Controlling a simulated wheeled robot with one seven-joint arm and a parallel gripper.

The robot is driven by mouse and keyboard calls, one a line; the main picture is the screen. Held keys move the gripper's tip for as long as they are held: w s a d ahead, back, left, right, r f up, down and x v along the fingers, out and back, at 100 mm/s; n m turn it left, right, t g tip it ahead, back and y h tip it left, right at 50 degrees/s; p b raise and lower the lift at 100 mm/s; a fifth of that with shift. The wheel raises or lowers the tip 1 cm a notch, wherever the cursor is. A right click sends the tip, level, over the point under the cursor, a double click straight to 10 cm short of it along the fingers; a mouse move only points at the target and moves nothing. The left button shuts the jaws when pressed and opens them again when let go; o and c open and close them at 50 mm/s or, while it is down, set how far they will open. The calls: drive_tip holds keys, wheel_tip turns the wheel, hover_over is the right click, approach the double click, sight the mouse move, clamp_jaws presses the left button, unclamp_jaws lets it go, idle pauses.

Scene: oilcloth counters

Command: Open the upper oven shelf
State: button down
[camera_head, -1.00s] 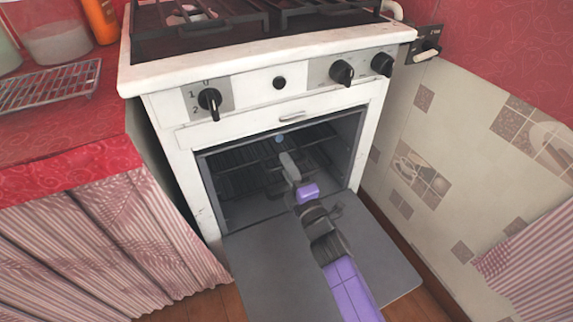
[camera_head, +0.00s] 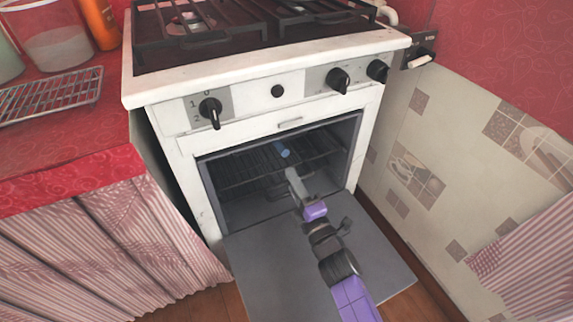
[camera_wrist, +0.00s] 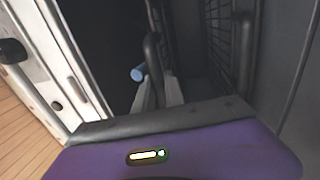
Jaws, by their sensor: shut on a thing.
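The oven door hangs open, and its inner face (camera_head: 275,270) slopes out in front of the white stove. The upper oven shelf (camera_head: 240,168) is a dark wire rack inside the cavity. A small blue cylinder (camera_head: 282,150) appears to lie on it; it also shows in the wrist view (camera_wrist: 138,74). My gripper (camera_head: 292,176) reaches into the oven opening over the door. In the wrist view its pale fingers (camera_wrist: 158,95) are closed around a dark bar of the rack (camera_wrist: 152,48). The exact contact is partly hidden.
The white stove body (camera_head: 182,165) frames the opening, with black knobs (camera_head: 210,112) above. A red counter (camera_head: 70,150) with a wire cooling rack (camera_head: 50,95) stands left. A tiled wall (camera_head: 425,150) is close on the right.

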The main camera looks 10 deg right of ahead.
drive_tip(key=r+p+v, duration=0.1)
drive_tip(key=p+v, duration=0.1)
drive_tip(key=v, duration=0.6)
drive_tip(key=r+p+v, duration=0.2)
drive_tip(key=p+v, duration=0.1)
drive_tip(key=v, duration=0.6)
drive_tip(key=shift+s+d, duration=0.2)
drive_tip(key=shift+s, duration=0.4)
drive_tip(key=c, duration=1.4)
unclamp_jaws()
drive_tip(key=p+v, duration=0.1)
drive_tip(key=v, duration=0.6)
drive_tip(key=shift+s, duration=0.35)
drive_tip(key=shift+d, duration=0.1)
